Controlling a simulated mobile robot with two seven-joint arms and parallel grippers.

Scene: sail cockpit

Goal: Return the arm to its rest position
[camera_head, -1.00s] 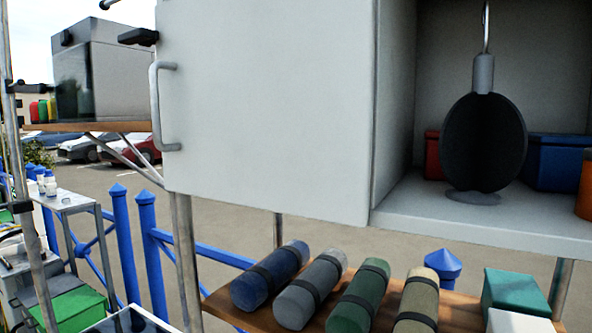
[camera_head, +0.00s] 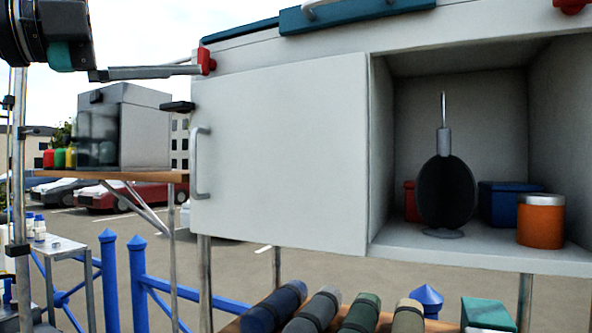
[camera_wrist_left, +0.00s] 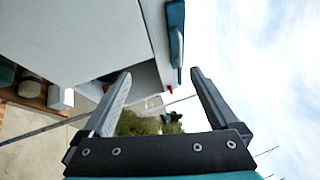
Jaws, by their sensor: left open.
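My left arm enters at the top left of the head view, with its dark wrist. My left gripper (camera_head: 192,66) extends to the right from it, its grey finger appearing beside the red bracket at the cabinet's upper left corner; whether they touch cannot be told. In the left wrist view the gripper (camera_wrist_left: 160,74) has its two fingers wide apart, with nothing held between them. Behind the gap lie the cabinet edge, greenery and sky. My right gripper is in no view.
A white cabinet (camera_head: 285,160) fills the middle, its right compartment open and holding a black round-headed utensil (camera_head: 446,195), a blue box (camera_head: 500,203) and an orange canister (camera_head: 540,222). Rolled bundles (camera_head: 275,305) lie below. A grey box appliance (camera_head: 130,130) stands left on a shelf.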

